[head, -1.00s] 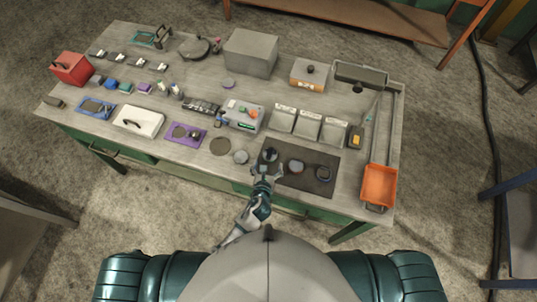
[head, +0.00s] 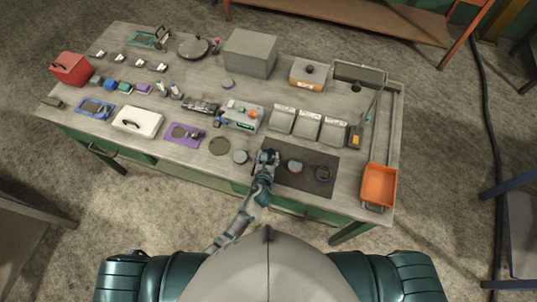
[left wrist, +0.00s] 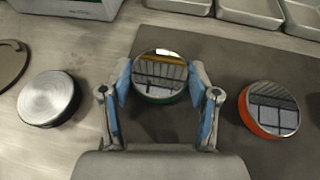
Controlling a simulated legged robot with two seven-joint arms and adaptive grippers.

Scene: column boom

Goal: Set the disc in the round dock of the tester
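A mirror-topped disc with a green rim (left wrist: 160,75) sits on the dark mat, between the fingertips of my left gripper (left wrist: 161,90). The gripper is open, with its blue-padded fingers on both sides of the disc and slight gaps showing. In the head view my left gripper (head: 267,158) covers most of this disc. A similar disc with an orange rim (left wrist: 273,110) is to its right, also seen in the head view (head: 295,166). The tester (head: 242,117) is a grey box with coloured parts on top, behind the mat. Its round dock is too small to make out. My right gripper is out of view.
The dark mat (head: 307,186) also holds a dark-rimmed disc (head: 323,173). An orange bin (head: 379,185) is at the right.

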